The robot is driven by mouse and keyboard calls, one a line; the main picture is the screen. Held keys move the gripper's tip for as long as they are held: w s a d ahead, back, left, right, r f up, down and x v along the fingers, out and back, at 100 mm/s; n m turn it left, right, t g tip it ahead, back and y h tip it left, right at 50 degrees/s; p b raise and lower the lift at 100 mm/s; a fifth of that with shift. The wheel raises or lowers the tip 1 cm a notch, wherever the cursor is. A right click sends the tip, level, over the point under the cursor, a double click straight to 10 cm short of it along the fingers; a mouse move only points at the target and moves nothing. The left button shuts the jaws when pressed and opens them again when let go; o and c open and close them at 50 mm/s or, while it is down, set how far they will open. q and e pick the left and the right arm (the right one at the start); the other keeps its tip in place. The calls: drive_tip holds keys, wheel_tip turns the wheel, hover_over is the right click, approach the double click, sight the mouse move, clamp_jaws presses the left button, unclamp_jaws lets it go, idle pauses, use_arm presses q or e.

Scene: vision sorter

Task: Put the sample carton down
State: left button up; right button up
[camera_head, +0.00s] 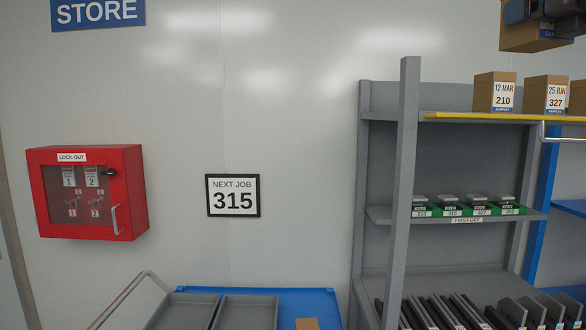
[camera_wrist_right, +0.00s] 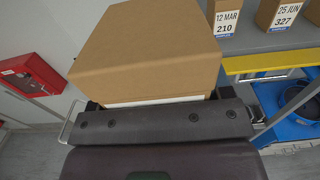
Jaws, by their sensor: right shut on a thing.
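My right gripper (camera_head: 543,12) is at the top right corner of the head view, partly cut off by the frame. It is shut on a brown sample carton (camera_head: 525,38), held up in the air above shelf height in the picture. In the right wrist view the held carton (camera_wrist_right: 150,45) fills the top middle, with a white label edge just above the dark gripper (camera_wrist_right: 155,103). The carton's labelled face is mostly hidden, so its number cannot be read. My left gripper is in neither view.
A grey rack's top shelf with a yellow edge (camera_head: 470,117) bears cartons marked 210 (camera_head: 494,92) and 327 (camera_head: 544,95), with another at the right edge. Bare shelf lies left of 210. Below is a blue-topped trolley (camera_head: 330,303) with grey trays (camera_head: 245,313). A red lock-out box (camera_head: 126,190) hangs left.

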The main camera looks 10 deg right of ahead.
drive_tip(key=w+d+f, duration=0.2)
drive_tip(key=d+f, duration=0.1)
drive_tip(key=f, duration=0.7)
drive_tip(key=w+d+f, duration=0.2)
drive_tip(key=d+f, duration=0.2)
drive_tip(key=f, duration=0.6)
drive_tip(key=w+d+f, duration=0.3)
drive_tip(key=f, duration=0.7)
wheel_tip(320, 180, down, 13)
drive_tip(key=a+b, duration=0.1)
drive_tip(key=a, duration=0.1)
drive_tip(key=s+a+f+n+y+b, duration=0.1)
drive_tip(key=s+a+f, duration=0.1)
drive_tip(key=a+f, duration=0.65)
drive_tip(key=s+a+f+y, duration=0.15)
drive_tip(key=a+f, duration=0.35)
drive_tip(key=f, duration=0.6)
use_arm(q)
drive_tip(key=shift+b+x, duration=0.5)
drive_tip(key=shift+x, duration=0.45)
use_arm(e)
drive_tip(key=s+a+f, duration=0.1)
drive_tip(key=s+a, duration=0.2)
drive_tip(key=a, duration=0.5)
drive_tip(key=s+a+f, duration=0.2)
drive_tip(key=s+a, duration=0.1)
drive_tip(key=a, duration=0.6)
drive_tip(key=shift+s+f+h, duration=0.15)
drive_tip(key=shift+f+h, duration=0.15)
drive_tip(key=shift+h, duration=0.05)
